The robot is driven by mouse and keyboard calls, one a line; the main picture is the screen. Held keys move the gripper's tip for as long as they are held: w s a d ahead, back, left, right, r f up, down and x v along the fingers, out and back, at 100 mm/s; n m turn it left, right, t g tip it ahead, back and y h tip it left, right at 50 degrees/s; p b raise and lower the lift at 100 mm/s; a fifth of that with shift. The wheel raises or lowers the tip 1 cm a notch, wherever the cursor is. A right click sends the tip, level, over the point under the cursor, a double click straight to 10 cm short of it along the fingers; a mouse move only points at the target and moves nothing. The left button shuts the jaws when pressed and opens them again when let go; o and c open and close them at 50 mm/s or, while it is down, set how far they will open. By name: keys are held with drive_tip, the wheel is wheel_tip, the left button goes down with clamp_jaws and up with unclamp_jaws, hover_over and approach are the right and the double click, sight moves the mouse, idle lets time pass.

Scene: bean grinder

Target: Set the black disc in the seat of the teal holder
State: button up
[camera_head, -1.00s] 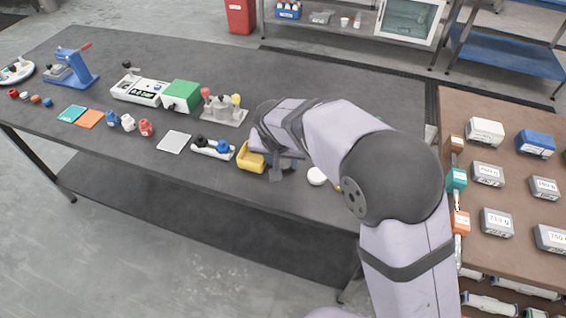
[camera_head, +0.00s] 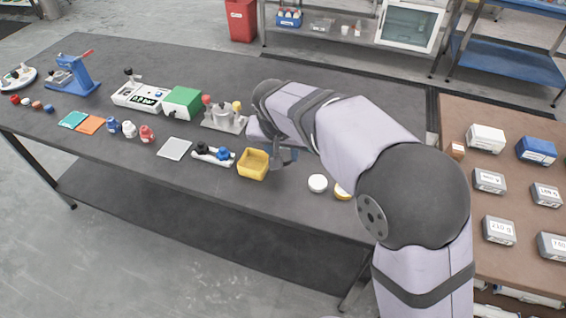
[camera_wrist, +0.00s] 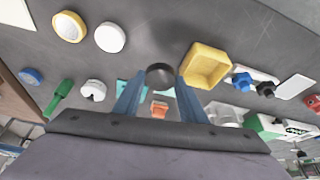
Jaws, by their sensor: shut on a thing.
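My gripper (camera_wrist: 160,82) is shut on the black disc (camera_wrist: 160,75), which sits between its fingertips in the wrist view, clear of the yellow bin. In the head view my gripper (camera_head: 286,158) is just right of the yellow bin, and the disc cannot be made out there. A teal piece (camera_wrist: 127,88) shows beyond the fingers in the wrist view, mostly hidden by them. It may be the teal holder; its seat cannot be seen. My arm covers that part of the table in the head view.
The yellow bin (camera_head: 253,165) is beside my gripper. A white round lid (camera_head: 318,183) and a yellow-rimmed one (camera_head: 342,191) lie nearer the front edge. An orange piece (camera_wrist: 159,109) shows between my fingers. A white rack with dark and blue knobs (camera_head: 213,154) stands left of the bin.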

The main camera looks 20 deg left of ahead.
sight(285, 157)
wheel_tip(285, 157, up, 4)
drive_tip(key=shift+r, duration=0.1)
drive_tip(key=shift+w+d+r+p, duration=0.2)
drive_tip(key=shift+d+r+p, duration=0.05)
drive_tip(key=shift+r+p, duration=0.1)
drive_tip(key=w+d+f+m+h+p, duration=0.1)
drive_tip(key=w+d+f+m+p, duration=0.15)
drive_tip(key=w+d+p, duration=0.65)
drive_tip(key=w+a+r+n+y, duration=0.1)
drive_tip(key=w+a+r+n, duration=0.1)
drive_tip(key=w+a+n, duration=0.1)
drive_tip(key=shift+w+a+r, duration=0.35)
drive_tip(key=shift+w+a, duration=0.5)
drive_tip(key=shift+a, duration=0.15)
drive_tip(key=shift+f, duration=0.1)
drive_tip(key=shift+f+p, duration=1.6)
drive_tip(key=shift+f, duration=3.3)
